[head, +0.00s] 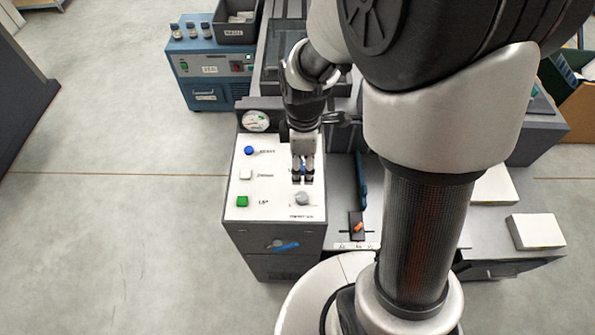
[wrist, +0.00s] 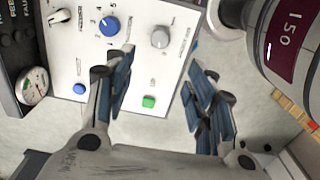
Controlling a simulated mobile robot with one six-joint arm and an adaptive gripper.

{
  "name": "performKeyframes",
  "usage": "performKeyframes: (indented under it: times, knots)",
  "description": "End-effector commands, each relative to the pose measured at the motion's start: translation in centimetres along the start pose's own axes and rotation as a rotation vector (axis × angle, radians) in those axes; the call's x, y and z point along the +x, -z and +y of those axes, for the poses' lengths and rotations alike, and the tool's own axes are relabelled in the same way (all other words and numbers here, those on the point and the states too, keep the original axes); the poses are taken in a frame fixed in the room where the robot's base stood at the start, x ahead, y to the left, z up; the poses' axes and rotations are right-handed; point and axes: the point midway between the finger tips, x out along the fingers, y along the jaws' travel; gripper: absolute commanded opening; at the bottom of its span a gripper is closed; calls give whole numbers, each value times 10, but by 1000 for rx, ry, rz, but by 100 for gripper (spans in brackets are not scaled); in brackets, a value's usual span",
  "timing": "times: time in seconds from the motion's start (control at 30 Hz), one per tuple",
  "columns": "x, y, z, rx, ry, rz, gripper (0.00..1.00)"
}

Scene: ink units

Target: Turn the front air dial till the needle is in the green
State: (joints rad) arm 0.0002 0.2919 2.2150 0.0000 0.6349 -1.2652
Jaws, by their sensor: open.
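The grey dial (head: 303,198) sits at the front right of the white control panel (head: 262,212), with small print below it. It also shows in the wrist view (wrist: 160,37). The round gauge (head: 256,120) stands at the panel's back left and shows at the left edge of the wrist view (wrist: 33,85). Its needle is too small to read against the coloured marks. My gripper (head: 302,178) points down over the panel, just behind the grey dial. In the wrist view its fingers (wrist: 160,62) are spread apart with nothing between them.
A numbered blue dial (wrist: 109,26) is behind the grey one, partly hidden by my gripper in the head view. Blue (head: 249,150), white (head: 246,174) and green (head: 242,201) buttons line the panel's left. A blue lever (head: 287,246) is on the front face.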

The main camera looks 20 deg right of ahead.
Motion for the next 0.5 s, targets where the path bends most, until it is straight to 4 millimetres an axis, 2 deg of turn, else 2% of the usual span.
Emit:
performKeyframes:
  times: [0.1, 0.5]
  knots:
    - [29, 0, -1, 1, 5, -2, 50]
    - [115, 0, -1, 3, 4, -1, 50]
